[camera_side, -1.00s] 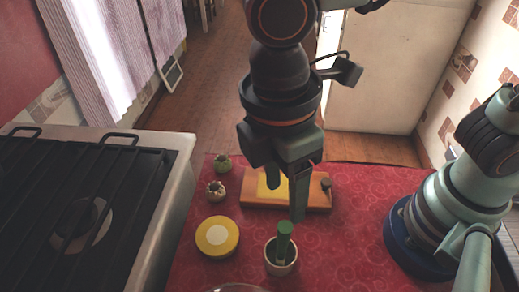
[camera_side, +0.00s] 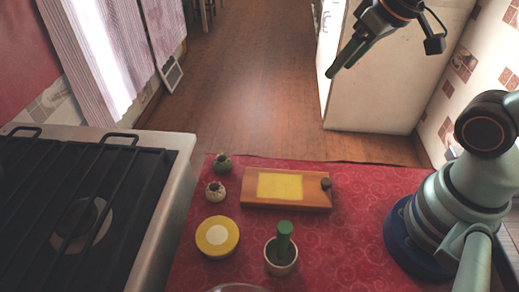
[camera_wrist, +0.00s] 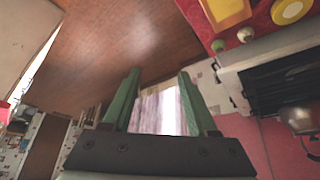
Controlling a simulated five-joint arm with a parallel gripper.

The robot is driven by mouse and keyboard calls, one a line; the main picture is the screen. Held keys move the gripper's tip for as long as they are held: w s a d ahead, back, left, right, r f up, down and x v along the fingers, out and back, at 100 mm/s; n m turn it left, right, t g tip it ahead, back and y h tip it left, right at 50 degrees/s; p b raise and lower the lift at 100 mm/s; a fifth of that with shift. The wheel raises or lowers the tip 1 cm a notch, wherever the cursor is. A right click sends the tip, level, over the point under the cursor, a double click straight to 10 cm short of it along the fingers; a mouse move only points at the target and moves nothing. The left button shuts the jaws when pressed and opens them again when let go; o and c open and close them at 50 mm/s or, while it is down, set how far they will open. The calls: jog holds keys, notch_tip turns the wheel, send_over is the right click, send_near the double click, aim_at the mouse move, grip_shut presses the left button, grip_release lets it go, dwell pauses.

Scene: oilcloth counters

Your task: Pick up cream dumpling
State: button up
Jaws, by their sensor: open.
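The cream dumpling (camera_side: 216,192) is a small pale round thing with a dark top. It sits on the red patterned cloth left of the wooden board, and shows near the top right of the wrist view (camera_wrist: 246,34). A similar green dumpling (camera_side: 222,163) stands just behind it, also in the wrist view (camera_wrist: 218,45). My gripper (camera_side: 330,74) is raised high at the upper right of the side view, far from the dumpling and past the cloth's back edge. In the wrist view its two green fingers (camera_wrist: 158,75) are apart with nothing between them.
A wooden board (camera_side: 318,201) with a yellow square (camera_side: 280,186) and a dark knob lies right of the dumplings. A yellow disc (camera_side: 205,240) and a cup with a green pestle (camera_side: 284,244) stand in front. The stove (camera_side: 158,220) borders the left.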

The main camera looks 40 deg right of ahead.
jog(key=shift+d, duration=0.35)
jog(key=o, duration=0.5)
jog(key=shift+a, duration=0.1)
